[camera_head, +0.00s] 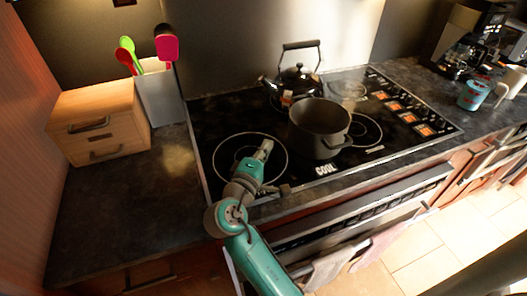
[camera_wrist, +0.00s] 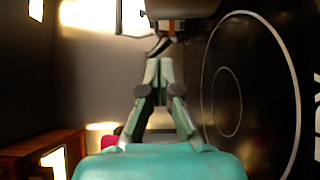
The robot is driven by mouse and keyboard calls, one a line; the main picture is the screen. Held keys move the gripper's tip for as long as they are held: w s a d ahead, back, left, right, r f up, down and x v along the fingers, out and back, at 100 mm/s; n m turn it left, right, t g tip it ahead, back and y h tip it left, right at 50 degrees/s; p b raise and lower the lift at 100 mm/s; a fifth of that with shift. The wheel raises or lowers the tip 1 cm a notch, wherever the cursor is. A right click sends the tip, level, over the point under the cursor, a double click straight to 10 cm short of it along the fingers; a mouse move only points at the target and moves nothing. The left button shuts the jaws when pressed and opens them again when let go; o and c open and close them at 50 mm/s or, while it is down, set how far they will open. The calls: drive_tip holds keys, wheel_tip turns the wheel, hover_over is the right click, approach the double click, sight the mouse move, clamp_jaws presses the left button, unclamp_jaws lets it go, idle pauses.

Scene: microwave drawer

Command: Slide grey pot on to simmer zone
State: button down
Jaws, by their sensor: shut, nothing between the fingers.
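The grey pot (camera_head: 311,132) stands upright on the black glass cooktop, right of centre, partly over the front right ring (camera_head: 368,131). A short handle shows on its right side. My gripper (camera_head: 267,146) is shut and empty, low over the front left ring (camera_head: 224,142), left of the pot and apart from it. In the wrist view my closed fingers (camera_wrist: 158,64) point up the picture, with a double ring (camera_wrist: 297,100) to their right. Which ring is the simmer zone I cannot tell.
A black kettle (camera_head: 295,80) stands behind the pot. A white utensil holder (camera_head: 161,95) and a wooden drawer box (camera_head: 98,115) stand left of the cooktop. A teal mug (camera_head: 472,95) and coffee machine (camera_head: 470,40) are at the right. The left front counter is bare.

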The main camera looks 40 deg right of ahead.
sight(338, 111)
drive_tip(key=x, duration=0.5)
drive_tip(key=shift+d, duration=0.1)
drive_tip(key=d, duration=0.3)
drive_tip(key=shift+s+d, duration=0.15)
drive_tip(key=shift+s, duration=0.1)
drive_tip(key=shift+s+d, duration=0.1)
drive_tip(key=shift+d, duration=0.45)
drive_tip(key=s+d, duration=0.1)
drive_tip(key=d, duration=0.4)
drive_tip(key=s+d, duration=0.1)
drive_tip(key=d, duration=0.5)
drive_tip(key=s+d, duration=0.2)
drive_tip(key=d, duration=0.3)
drive_tip(key=shift+s+d, duration=0.1)
drive_tip(key=shift+d, duration=0.05)
